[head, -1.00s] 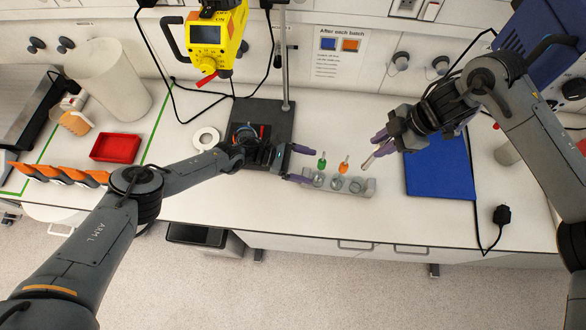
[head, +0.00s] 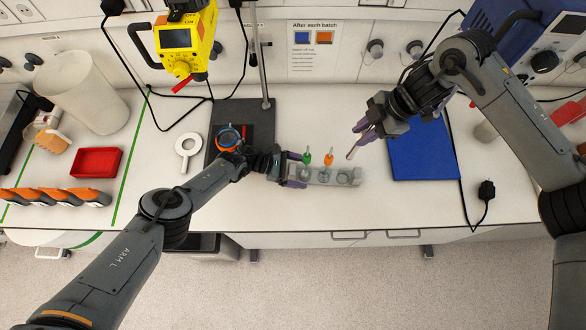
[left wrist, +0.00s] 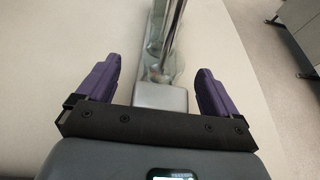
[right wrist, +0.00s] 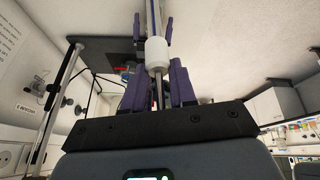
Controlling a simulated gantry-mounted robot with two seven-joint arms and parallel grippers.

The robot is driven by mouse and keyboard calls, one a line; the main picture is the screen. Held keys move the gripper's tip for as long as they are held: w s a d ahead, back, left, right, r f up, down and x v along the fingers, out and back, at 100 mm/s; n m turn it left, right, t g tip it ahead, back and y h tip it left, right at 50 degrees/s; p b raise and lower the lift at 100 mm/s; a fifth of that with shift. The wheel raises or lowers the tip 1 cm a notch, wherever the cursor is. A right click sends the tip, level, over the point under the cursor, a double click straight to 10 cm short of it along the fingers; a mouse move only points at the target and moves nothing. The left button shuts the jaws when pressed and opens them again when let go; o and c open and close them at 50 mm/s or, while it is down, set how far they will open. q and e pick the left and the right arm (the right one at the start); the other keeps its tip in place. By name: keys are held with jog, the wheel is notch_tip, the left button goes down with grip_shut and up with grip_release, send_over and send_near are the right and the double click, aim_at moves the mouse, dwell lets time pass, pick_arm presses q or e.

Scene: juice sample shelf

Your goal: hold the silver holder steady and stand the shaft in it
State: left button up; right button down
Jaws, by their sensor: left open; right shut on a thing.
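The silver holder (head: 352,178) is a low block with round wells on the bench. A green-topped piece (head: 307,158) and an orange-topped piece (head: 329,158) stand at it; the well at its right end looks empty. My left gripper (head: 291,170) is open, its purple fingers on either side of the holder's left end. The left wrist view shows the holder (left wrist: 160,97) between the spread fingers (left wrist: 158,88). My right gripper (head: 364,132) is shut on the shaft (head: 351,153), held tilted above the holder's right part. The shaft's white collar (right wrist: 157,52) shows in the right wrist view.
A blue mat (head: 425,155) lies right of the holder. A dark stand base (head: 227,120) with a pole is behind my left arm. The bench's front edge is close to the holder.

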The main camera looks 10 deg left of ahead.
pick_arm(q)
jog(key=shift+d, duration=0.2)
jog(key=shift+c, duration=0.2)
jog(key=c, duration=1.4)
